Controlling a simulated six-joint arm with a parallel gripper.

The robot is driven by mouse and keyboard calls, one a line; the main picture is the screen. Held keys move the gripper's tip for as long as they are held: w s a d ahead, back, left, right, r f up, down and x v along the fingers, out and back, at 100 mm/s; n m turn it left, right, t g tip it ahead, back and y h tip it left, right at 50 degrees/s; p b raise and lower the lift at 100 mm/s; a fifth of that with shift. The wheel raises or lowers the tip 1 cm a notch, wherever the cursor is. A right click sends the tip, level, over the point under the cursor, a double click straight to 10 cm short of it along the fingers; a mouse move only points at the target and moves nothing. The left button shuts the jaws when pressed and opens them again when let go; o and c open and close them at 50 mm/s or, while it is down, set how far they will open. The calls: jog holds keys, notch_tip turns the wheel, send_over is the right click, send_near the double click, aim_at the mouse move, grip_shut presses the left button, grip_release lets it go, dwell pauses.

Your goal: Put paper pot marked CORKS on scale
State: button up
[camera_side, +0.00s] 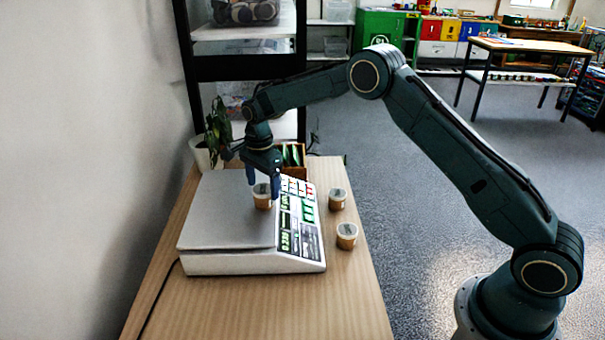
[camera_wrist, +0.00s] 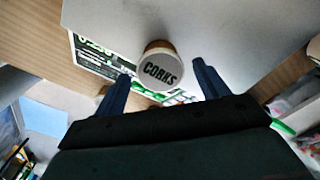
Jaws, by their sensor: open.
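The paper pot marked CORKS (camera_wrist: 160,71) has a pale lid with dark lettering. In the side view the pot (camera_side: 262,196) stands upright on the metal plate of the scale (camera_side: 222,225), near the plate's edge by the display panel. My gripper (camera_side: 263,187) is over the pot, pointing down, with its fingers apart. In the wrist view the open fingers (camera_wrist: 162,82) show at either side, with the pot between and a little beyond their tips. No finger visibly touches the pot there.
Two similar pots, one farther back (camera_side: 337,199) and one nearer (camera_side: 347,236), stand on the wooden table (camera_side: 290,305) right of the scale. A potted plant (camera_side: 208,150) and a small wooden box (camera_side: 293,160) stand behind it. The table's front is clear.

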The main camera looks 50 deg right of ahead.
aim_at(264, 190)
notch_tip(264, 190, up, 10)
jog(key=shift+f, duration=0.15)
dwell(0.3)
dwell(0.5)
jog(key=s+d+r+n+t, duration=0.1)
jog(key=s+r+n+t, duration=0.2)
jog(key=s+r+n, duration=1.05)
jog(key=s+d+n+t, duration=0.1)
jog(key=s+n, duration=0.3)
jog(key=s, duration=2.4)
jog(key=shift+f+t, duration=0.3)
jog(key=shift+t, duration=0.5)
